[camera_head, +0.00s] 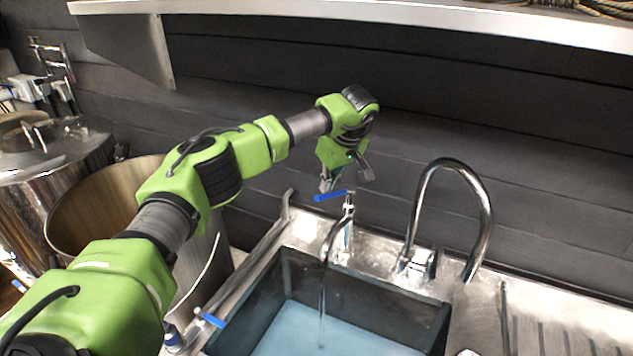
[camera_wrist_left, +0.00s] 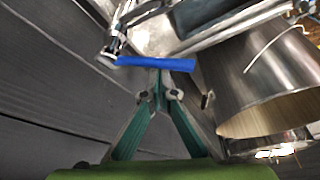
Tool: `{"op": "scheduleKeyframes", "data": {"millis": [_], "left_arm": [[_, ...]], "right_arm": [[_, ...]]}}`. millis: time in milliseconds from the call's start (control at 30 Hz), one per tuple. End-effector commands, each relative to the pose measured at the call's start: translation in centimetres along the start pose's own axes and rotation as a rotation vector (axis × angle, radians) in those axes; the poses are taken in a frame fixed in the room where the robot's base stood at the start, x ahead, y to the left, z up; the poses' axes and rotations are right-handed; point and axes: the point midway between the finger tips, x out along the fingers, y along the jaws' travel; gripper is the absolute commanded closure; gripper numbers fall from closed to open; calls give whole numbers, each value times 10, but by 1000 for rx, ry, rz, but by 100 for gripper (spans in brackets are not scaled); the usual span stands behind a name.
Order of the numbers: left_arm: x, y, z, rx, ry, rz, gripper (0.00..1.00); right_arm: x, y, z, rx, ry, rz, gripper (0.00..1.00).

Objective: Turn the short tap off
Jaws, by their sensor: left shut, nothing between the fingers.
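The short tap (camera_head: 333,240) stands at the back left of the sink, with a blue lever handle (camera_head: 331,195) on top pointing left. A thin stream runs from its spout into the basin. My left gripper (camera_head: 345,181) is just above and behind the handle, pointing down. In the left wrist view the fingers (camera_wrist_left: 161,92) come together, shut and empty, and the blue handle (camera_wrist_left: 155,63) lies across just beyond the tips. I cannot tell if they touch. The tap's metal body (camera_wrist_left: 115,42) shows at upper left there. My right gripper is in neither view.
A tall curved faucet (camera_head: 447,200) stands right of the short tap. The sink basin (camera_head: 390,297) holds bluish water. A large metal pot (camera_head: 95,215) stands left, behind my left arm. A dark plank wall is close behind; a shelf (camera_head: 400,14) hangs above.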

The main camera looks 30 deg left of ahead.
Motion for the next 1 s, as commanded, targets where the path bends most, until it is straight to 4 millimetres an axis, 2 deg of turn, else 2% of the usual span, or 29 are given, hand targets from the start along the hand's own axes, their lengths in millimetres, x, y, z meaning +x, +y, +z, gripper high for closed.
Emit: {"op": "scheduleKeyframes", "data": {"millis": [100, 600, 1000], "left_arm": [[-2, 1, 4, -87, 0, -32, 100], [-8, 4, 21, -76, -1, -28, 100], [-9, 5, 26, -75, -3, -27, 100]], "right_arm": [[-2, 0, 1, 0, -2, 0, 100], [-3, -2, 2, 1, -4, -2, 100], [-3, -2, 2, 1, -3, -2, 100]]}}
